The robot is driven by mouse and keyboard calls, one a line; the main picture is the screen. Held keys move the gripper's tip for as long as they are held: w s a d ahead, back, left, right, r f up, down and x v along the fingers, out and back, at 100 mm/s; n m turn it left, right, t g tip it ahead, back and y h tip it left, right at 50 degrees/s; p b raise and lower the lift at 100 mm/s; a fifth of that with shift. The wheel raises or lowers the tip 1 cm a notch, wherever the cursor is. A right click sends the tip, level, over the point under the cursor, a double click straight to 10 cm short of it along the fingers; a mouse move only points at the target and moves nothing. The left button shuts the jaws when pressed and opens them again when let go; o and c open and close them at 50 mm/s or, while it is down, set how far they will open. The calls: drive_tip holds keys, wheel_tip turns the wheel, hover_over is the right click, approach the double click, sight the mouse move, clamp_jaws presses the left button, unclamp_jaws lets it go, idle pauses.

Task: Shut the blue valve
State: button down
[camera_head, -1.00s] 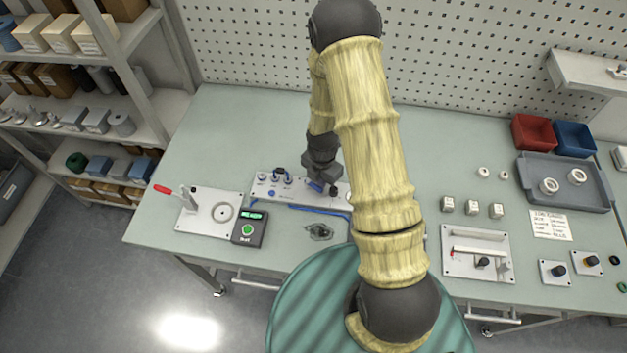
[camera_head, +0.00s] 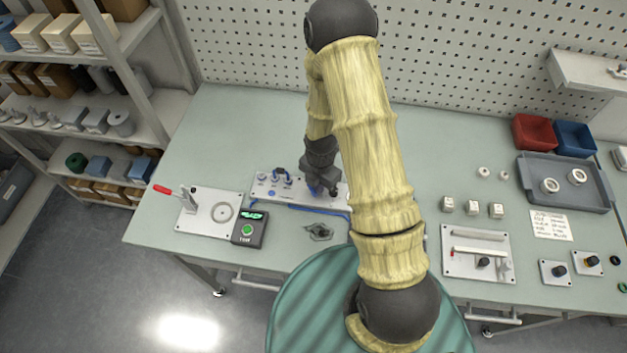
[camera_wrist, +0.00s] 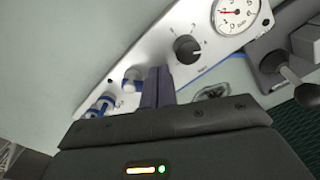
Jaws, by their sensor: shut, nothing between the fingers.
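The pale panel (camera_head: 297,196) lies on the bench and partly under my arm. In the wrist view the panel (camera_wrist: 150,60) runs diagonally. A blue part with a white body (camera_wrist: 131,80), likely the valve, sits just left of my gripper's fingertips (camera_wrist: 160,72). My gripper is shut and empty, its fingers together close over the panel. I cannot tell whether the fingers touch the handle, nor its exact angle.
A black knob (camera_wrist: 187,49) and a round gauge (camera_wrist: 235,14) stand right of the fingers. Further blue and white fittings (camera_wrist: 101,105) lie left. A box with a lit display (camera_head: 249,230) and a plate with a red-handled lever (camera_head: 210,212) stand left of the panel.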

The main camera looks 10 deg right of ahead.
sight(315, 192)
drive_tip(key=shift+a, duration=0.1)
drive_tip(key=shift+s+a, duration=0.25)
drive_tip(key=shift+a, duration=0.25)
drive_tip(key=shift+s+a, duration=0.2)
drive_tip(key=shift+a, duration=0.1)
drive_tip(key=shift+s, duration=0.2)
idle(0.4)
drive_tip(key=shift+d+r+p, duration=0.1)
drive_tip(key=shift+r+p, duration=2.55)
drive_tip(key=shift+r, duration=0.9)
